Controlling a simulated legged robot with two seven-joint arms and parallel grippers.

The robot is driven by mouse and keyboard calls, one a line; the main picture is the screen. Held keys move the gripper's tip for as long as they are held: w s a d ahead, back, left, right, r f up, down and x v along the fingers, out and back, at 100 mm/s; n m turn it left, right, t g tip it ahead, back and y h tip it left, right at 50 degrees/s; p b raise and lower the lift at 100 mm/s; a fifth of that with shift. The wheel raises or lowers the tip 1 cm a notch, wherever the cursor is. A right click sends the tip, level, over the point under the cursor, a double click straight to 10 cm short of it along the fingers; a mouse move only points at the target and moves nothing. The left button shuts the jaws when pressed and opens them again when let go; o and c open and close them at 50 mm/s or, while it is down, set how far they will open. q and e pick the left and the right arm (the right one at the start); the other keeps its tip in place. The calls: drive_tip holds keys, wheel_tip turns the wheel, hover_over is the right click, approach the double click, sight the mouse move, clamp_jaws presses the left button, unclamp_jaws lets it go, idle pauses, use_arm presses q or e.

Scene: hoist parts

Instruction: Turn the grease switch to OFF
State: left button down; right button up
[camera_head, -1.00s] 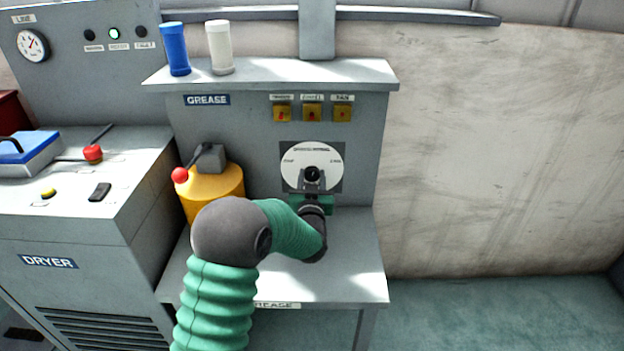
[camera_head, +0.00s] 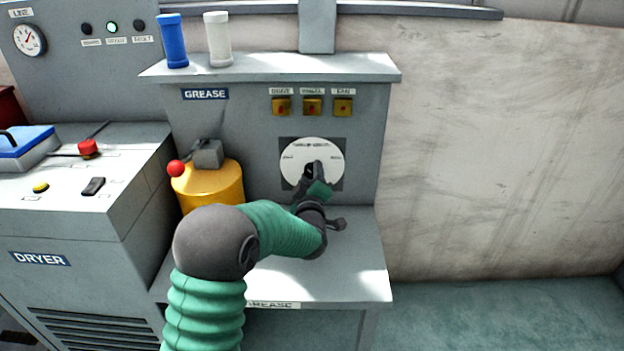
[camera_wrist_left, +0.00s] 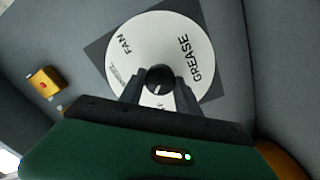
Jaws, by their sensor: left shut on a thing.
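The grease switch is a round white dial (camera_head: 300,152) on a dark square plate, on the upright face of the grey grease station. In the left wrist view the dial (camera_wrist_left: 140,40) shows the words FAN and GREASE, with other lettering partly hidden. Its black knob (camera_wrist_left: 159,76) sits at the centre and has a small pale mark. My left gripper (camera_head: 313,172) is at the dial's centre, tilted, and covers most of the knob in the head view. In the wrist view its two fingers (camera_wrist_left: 159,88) are shut on the knob, one on each side. My right gripper is not in view.
Three yellow switches (camera_head: 312,106) sit above the dial. A yellow pot (camera_head: 212,186) with a red-knobbed lever stands left of my arm. Blue (camera_head: 173,42) and white (camera_head: 217,40) cylinders stand on the top shelf. The dryer cabinet (camera_head: 60,230) is at the left.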

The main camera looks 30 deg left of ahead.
use_arm(q)
drive_tip(key=n, duration=0.1)
drive_tip(key=n+b, duration=0.1)
drive_tip(key=n, duration=0.1)
drive_tip(key=n+b, duration=0.1)
drive_tip(key=n, duration=0.1)
drive_tip(key=shift+f, duration=0.3)
drive_tip(key=shift+s+n+b, duration=0.1)
drive_tip(key=shift+n+b, duration=0.2)
drive_tip(key=shift+b, duration=0.05)
drive_tip(key=shift+a, duration=0.1)
drive_tip(key=c, duration=0.9)
unclamp_jaws()
drive_tip(key=shift+o, duration=0.2)
drive_tip(key=shift+r, duration=0.1)
